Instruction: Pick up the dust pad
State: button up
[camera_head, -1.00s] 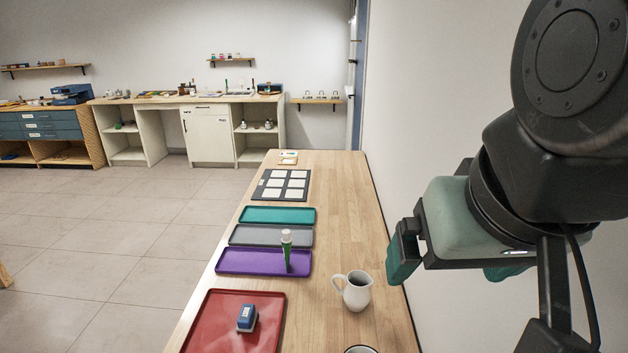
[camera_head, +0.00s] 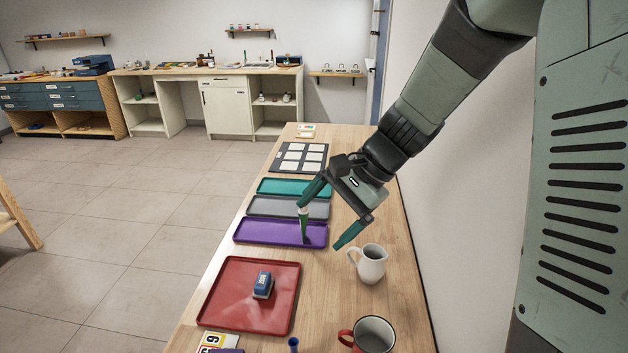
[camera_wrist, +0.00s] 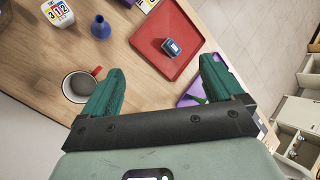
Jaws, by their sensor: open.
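The dust pad, which I take to be the small blue block with a pale underside (camera_head: 263,284), lies on the red tray (camera_head: 222,310). It also shows in the wrist view (camera_wrist: 171,48), beyond and between the fingertips. My gripper (camera_head: 331,214) has green fingers spread wide with nothing between them. It hangs above the table near the purple tray, farther back than the pad and to its right in the head view. The gripper also shows in the wrist view (camera_wrist: 162,68).
A green tube (camera_head: 304,229) stands on the purple tray (camera_head: 262,231), its top overlapped by one finger. A white pitcher (camera_head: 371,266) and a red mug (camera_head: 347,338) stand on the right. A blue funnel-like item (camera_wrist: 101,27) is near the red tray. Grey and teal trays lie behind.

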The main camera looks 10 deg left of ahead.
jog(key=w+a+f+m+y, duration=0.2)
jog(key=w+a+f+m, duration=0.1)
jog(key=f, duration=0.4)
jog(key=w+a+f+m+y, duration=0.2)
jog(key=w+f+m, duration=0.1)
jog(key=f, duration=0.4)
jog(key=m+t+y, duration=0.1)
jog(key=m+y, duration=0.1)
jog(key=m, duration=0.4)
send_near(265, 280)
jog(key=shift+s+a+f, duration=0.2)
jog(key=shift+a+f, duration=0.4)
jog(key=shift+a, duration=0.1)
jog(key=shift+a+f+y, duration=0.3)
jog(key=shift+a+f, duration=0.05)
jog(key=shift+a, duration=0.2)
jog(key=x, duration=0.9)
jog(key=shift+w+a, duration=0.2)
jog(key=shift+a, duration=0.15)
jog(key=c, duration=1)
jog(key=shift+c, duration=0.2)
